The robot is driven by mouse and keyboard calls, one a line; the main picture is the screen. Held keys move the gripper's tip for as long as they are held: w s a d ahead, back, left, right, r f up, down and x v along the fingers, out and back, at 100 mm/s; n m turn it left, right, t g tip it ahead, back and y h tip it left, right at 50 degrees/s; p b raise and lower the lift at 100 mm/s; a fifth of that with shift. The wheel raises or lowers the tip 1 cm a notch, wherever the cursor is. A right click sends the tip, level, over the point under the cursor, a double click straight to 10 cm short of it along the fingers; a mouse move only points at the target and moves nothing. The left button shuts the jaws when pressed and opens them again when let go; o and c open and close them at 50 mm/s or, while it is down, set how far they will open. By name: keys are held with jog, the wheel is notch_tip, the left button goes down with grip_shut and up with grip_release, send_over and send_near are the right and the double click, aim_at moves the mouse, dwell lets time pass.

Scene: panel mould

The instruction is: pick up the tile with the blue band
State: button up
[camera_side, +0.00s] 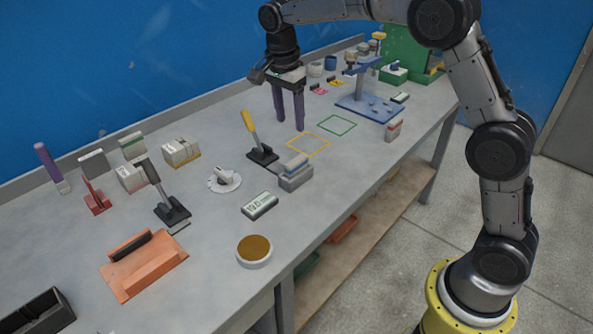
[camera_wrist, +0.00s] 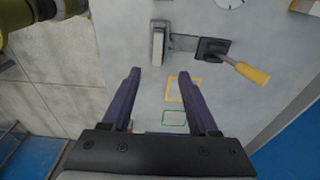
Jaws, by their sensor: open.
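My gripper (camera_side: 290,124) is open and empty, fingers pointing down above the far half of the bench, beside the yellow outline. Its two dark purple fingers also show in the wrist view (camera_wrist: 161,74), spread apart with bare bench between them. I cannot make out a blue band on any tile for certain. A pale slab sits in a grey block (camera_side: 296,178) nearer the camera than my gripper; that block also shows in the wrist view (camera_wrist: 158,45).
A yellow-handled clamp (camera_side: 262,152) stands close to my gripper; its handle shows in the wrist view (camera_wrist: 252,73). Yellow (camera_side: 309,145) and green (camera_side: 337,125) outlines mark bare bench. A blue press (camera_side: 370,106) stands beyond. An orange mould (camera_side: 143,268) lies near left. A blue wall runs behind.

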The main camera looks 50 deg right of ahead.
send_near(296, 160)
jog(key=f, duration=0.5)
jog(key=shift+w+d, duration=0.15)
jog(key=shift+d, duration=0.15)
jog(key=shift+s+d+f, duration=0.1)
jog(key=shift+d+f, duration=0.1)
jog(key=shift+f, duration=1.1)
jog(key=shift+s+d+f, duration=0.1)
jog(key=shift+d+f, duration=0.1)
jog(key=shift+f, duration=1.1)
grip_shut()
